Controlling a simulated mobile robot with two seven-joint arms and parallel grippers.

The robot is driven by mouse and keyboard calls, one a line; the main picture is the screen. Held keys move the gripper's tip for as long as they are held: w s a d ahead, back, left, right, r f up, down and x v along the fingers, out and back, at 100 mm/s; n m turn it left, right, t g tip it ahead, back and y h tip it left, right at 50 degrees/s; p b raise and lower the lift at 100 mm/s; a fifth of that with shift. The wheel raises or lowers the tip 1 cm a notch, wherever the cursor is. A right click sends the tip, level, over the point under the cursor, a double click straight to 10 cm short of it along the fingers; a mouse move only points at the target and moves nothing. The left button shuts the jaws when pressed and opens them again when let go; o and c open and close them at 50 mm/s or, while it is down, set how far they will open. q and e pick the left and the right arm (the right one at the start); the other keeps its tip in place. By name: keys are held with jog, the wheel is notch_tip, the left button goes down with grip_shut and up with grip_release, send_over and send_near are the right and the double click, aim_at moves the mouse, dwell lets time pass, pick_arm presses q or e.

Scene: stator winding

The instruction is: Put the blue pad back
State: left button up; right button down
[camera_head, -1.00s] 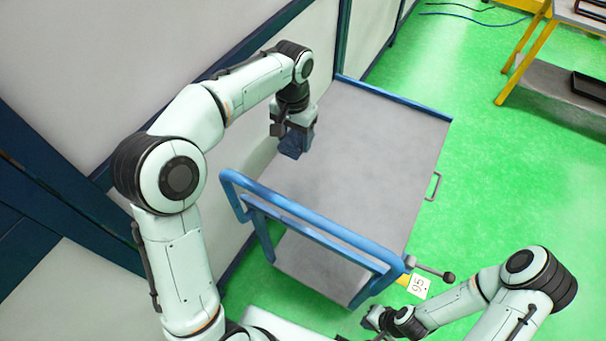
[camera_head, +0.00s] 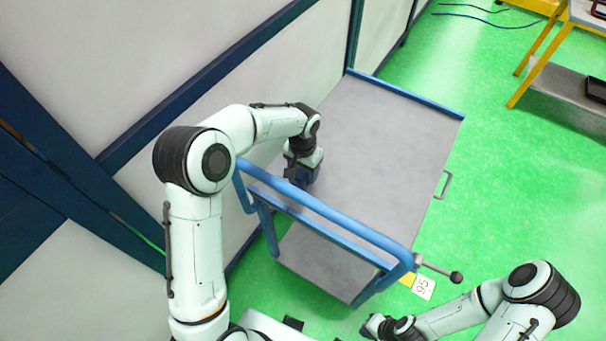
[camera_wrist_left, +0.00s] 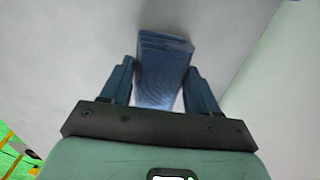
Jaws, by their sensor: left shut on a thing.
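The blue pad (camera_wrist_left: 162,70) is a dark blue block between the two fingers of my left gripper (camera_wrist_left: 161,88) in the left wrist view. My left gripper (camera_head: 305,178) is shut on it. In the head view the gripper points down over the grey top of the cart (camera_head: 385,135), near the cart's left edge and the blue handle. The pad is mostly hidden there, and I cannot tell whether it touches the cart top. My right gripper (camera_head: 372,326) is low at the bottom of the head view, beside the cart; its fingers are too small to read.
The blue cart handle (camera_head: 320,210) rises close in front of my left gripper. A white wall panel (camera_head: 230,95) stands along the cart's left side. The cart top is otherwise bare. A yellow-framed table (camera_head: 560,60) stands at the upper right on the green floor.

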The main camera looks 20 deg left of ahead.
pick_arm(q)
notch_tip(320, 180, down, 2)
jog(key=shift+f, duration=0.2)
jog(key=shift+f, duration=0.15)
jog(key=o, duration=1.3)
